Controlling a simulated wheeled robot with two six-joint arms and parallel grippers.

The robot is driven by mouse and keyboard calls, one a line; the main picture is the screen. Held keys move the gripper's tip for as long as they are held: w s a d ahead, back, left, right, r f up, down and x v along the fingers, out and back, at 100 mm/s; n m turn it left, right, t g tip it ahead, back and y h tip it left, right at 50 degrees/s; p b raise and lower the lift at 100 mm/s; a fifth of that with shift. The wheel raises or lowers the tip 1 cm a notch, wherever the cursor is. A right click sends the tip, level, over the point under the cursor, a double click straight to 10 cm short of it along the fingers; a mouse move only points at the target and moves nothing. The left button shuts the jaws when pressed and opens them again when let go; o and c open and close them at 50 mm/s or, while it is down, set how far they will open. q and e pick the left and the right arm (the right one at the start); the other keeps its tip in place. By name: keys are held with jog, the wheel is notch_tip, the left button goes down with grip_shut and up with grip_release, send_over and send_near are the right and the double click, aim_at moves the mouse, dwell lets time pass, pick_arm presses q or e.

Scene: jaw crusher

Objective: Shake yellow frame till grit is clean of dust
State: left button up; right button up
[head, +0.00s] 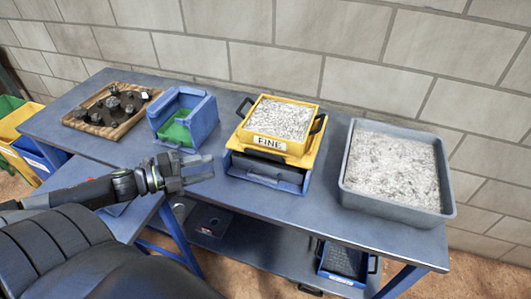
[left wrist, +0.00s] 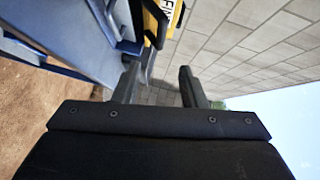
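The yellow frame (head: 267,143), marked FINE, stands on the blue table, filled with pale grey grit (head: 281,117). It has black handles at its left and right and rests over a dark blue drawer-like box (head: 264,177). Part of the yellow frame also shows at the top of the left wrist view (left wrist: 168,14). My left gripper (head: 207,169) is open and empty, left of the yellow frame and apart from it, in front of the blue bin. In the left wrist view its two fingers (left wrist: 160,85) stand apart with nothing between them. My right gripper is not in view.
A large grey tray (head: 393,211) of pale grit stands at the right. A blue bin (head: 207,113) with a green inside and a wooden board (head: 128,127) with dark rocks stand at the left. A blue tray (head: 342,277) is below the table. A brick wall (head: 440,55) backs it.

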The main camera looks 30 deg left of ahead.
pick_arm(q)
jog(key=b, duration=0.5)
send_near(259, 155)
jog(key=p+x, duration=0.1)
jog(key=x, duration=0.3)
jog(key=shift+w+d, duration=0.25)
jog(key=shift+w, duration=0.1)
jog(key=p+x, duration=0.1)
jog(key=x, duration=0.4)
jog(key=shift+p, duration=0.4)
jog(key=shift+x, duration=0.85)
jog(key=shift+f, duration=0.15)
jog(key=shift+s, duration=0.1)
grip_shut()
